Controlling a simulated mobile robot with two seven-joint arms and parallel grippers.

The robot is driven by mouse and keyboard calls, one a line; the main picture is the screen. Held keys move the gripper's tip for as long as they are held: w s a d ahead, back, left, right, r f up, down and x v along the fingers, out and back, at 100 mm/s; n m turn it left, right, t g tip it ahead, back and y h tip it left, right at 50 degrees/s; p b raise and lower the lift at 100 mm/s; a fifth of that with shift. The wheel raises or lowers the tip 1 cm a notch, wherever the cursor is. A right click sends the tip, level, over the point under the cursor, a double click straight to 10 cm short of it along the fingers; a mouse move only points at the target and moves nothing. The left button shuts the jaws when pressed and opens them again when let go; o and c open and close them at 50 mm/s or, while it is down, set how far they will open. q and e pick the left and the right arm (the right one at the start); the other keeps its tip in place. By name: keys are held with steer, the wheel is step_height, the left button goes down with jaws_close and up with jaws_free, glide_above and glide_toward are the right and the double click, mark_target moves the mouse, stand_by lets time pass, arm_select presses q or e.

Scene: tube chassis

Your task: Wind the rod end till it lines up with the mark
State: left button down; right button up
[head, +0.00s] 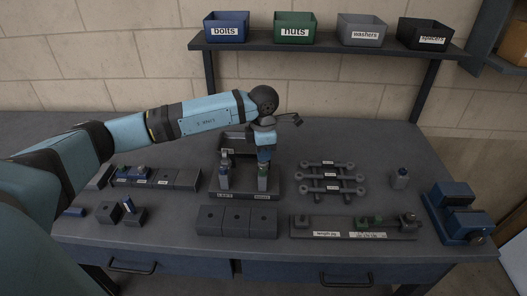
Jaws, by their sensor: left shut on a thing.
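A dark stand (235,196) with labels along its front edge sits at the middle of the bench. It carries two upright light-grey posts. On the right post (263,182) is a similar blue part, partly hidden under my left gripper (264,148). My left gripper comes down from above and is shut on the top of that right-hand part, which looks like the rod end. The rod end's eye and any mark are too small or covered to make out. My right gripper is out of view.
Linked rods (333,178) lie on a rack to the right. A length jig (330,227) lies in front, with a blue vise (458,213) at right. Dark blocks (236,220) sit at the front. Labelled bins, including nuts (295,27), stand on the shelf above.

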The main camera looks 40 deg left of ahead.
arm_select(q)
steer(key=n, duration=0.3)
steer(key=shift+s+f+p, duration=0.15)
steer(key=shift+p, duration=0.25)
steer(key=shift+n, duration=1.1)
steer(key=shift+n+p, duration=0.5)
steer(key=shift+n, duration=2)
